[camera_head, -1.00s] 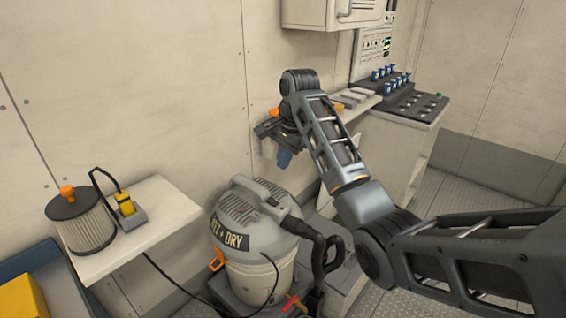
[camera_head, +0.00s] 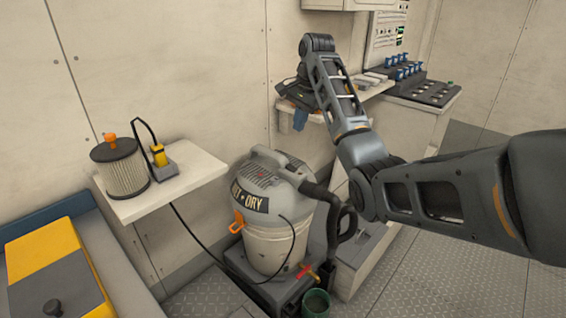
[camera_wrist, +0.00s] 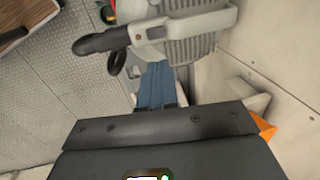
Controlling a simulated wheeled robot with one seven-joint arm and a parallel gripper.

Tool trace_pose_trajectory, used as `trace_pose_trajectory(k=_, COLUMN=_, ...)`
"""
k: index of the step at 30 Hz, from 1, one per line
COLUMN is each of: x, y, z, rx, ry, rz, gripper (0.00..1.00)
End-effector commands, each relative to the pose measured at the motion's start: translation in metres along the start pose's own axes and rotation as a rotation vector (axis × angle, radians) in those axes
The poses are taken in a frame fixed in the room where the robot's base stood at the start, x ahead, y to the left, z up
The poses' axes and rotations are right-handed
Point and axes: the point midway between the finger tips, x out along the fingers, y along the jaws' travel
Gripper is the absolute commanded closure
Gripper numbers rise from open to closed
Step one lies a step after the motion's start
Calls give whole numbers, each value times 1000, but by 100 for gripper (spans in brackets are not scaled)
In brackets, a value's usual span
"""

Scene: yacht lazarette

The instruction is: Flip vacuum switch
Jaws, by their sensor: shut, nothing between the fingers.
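The grey vacuum (camera_head: 268,232) with its "WET + DRY" label stands upright on a dark base beside the wall. Its lid has ribs, a carrying handle and a black hose at the right. I cannot clearly make out the switch. My gripper (camera_head: 299,121) is above and behind the lid, apart from it, with its blue fingers pointing down. In the wrist view, the shut, empty blue fingers (camera_wrist: 157,86) point toward the vacuum lid (camera_wrist: 190,50). The hose fitting (camera_wrist: 100,42) is to their upper left. The dark gripper body hides the lower part of that view.
A shelf (camera_head: 200,166) at left holds a pleated filter (camera_head: 121,170) and a yellow-and-grey device (camera_head: 161,160). A yellow case (camera_head: 50,255) is at lower left. A counter with a blue-knobbed panel (camera_head: 410,83) is at back right. A green bucket (camera_head: 316,303) stands before the vacuum.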

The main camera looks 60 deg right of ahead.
Motion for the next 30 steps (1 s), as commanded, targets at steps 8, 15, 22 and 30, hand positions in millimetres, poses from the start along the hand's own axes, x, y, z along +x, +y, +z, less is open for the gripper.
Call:
trace_pose_trajectory(k=8, x=12, y=0, z=1, rx=-1, ry=-1, rz=1, gripper=100)
trace_pose_trajectory(k=15, x=52, y=1, z=1, rx=-1, ry=-2, rz=4, gripper=100)
trace_pose_trajectory(k=22, x=97, y=0, z=1, rx=-1, ry=-1, rz=3, gripper=100)
trace_pose_trajectory(k=30, x=132, y=0, z=1, rx=-2, ry=0, rz=2, gripper=100)
